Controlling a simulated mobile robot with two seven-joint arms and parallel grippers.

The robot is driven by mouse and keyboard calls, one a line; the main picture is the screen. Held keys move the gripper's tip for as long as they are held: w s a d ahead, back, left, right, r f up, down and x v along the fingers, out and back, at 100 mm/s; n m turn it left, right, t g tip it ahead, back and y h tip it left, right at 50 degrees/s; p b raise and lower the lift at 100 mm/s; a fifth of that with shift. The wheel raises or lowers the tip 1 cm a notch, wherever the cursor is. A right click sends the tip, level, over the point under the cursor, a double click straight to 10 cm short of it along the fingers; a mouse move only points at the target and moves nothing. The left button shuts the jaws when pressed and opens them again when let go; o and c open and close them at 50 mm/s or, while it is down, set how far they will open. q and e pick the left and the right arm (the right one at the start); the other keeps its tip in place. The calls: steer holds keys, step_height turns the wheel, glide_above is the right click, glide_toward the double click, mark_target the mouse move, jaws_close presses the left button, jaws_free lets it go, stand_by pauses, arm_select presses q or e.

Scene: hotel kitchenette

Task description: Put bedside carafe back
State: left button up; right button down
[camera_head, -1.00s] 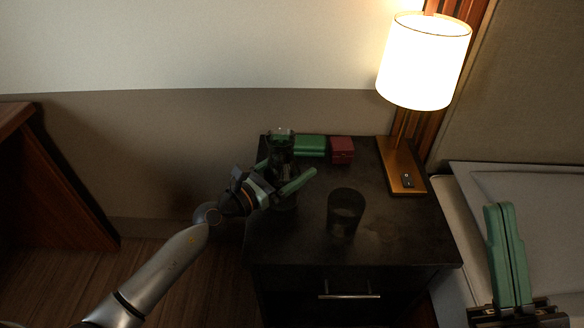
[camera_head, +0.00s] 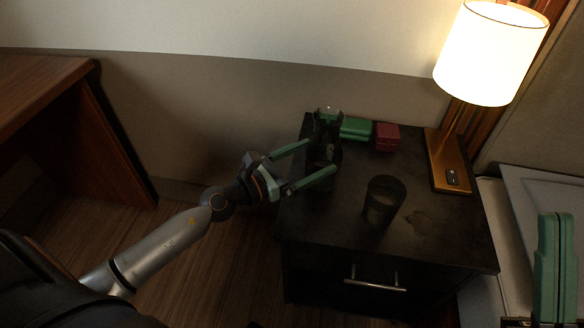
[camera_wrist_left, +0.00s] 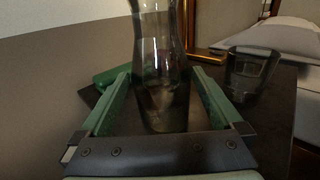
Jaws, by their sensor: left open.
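The clear glass carafe (camera_head: 326,142) stands upright at the back left of the dark nightstand (camera_head: 340,232). In the left wrist view the carafe (camera_wrist_left: 160,62) rises straight ahead between the finger ends. My left gripper (camera_head: 321,156) is open, its two green fingers reaching from the left on either side of the carafe. In the left wrist view a gap shows between the carafe and the palm of the gripper (camera_wrist_left: 160,74). My right gripper (camera_head: 556,265) is at the right edge with its green fingers together, and nothing shows in it.
A dark glass tumbler (camera_head: 383,201) stands front right of the carafe. A green box (camera_head: 355,128) and a red box (camera_head: 387,137) lie behind it. A lit lamp (camera_head: 487,55) stands at the back right. A wooden desk (camera_head: 45,90) is left, with open floor between.

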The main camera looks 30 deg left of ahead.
mark_target(312, 160)
arm_select(q)
steer(key=b+v, duration=0.1)
steer(key=v, duration=0.4)
steer(key=shift+f, duration=0.1)
steer(key=shift+s+d, duration=0.15)
steer(key=shift+s, duration=0.1)
steer(key=s+d+r+n+h, duration=0.3)
steer(key=s+d+r+n, duration=0.1)
steer(key=d+n, duration=0.25)
steer(key=s+d+r+n+t+h, duration=0.1)
steer(key=s+r+n+t, duration=0.2)
steer(key=s+r+n, duration=0.2)
steer(key=s+d+r+n+t+h, duration=0.1)
steer(key=s+r+n, duration=0.4)
steer(key=r+n, duration=0.6)
steer(key=n+t+h, duration=0.1)
steer(key=n+t, duration=0.1)
steer(key=n, duration=0.5)
steer(key=shift+d+n, duration=0.3)
steer(key=shift+n, duration=0.05)
steer(key=shift+r, duration=0.1)
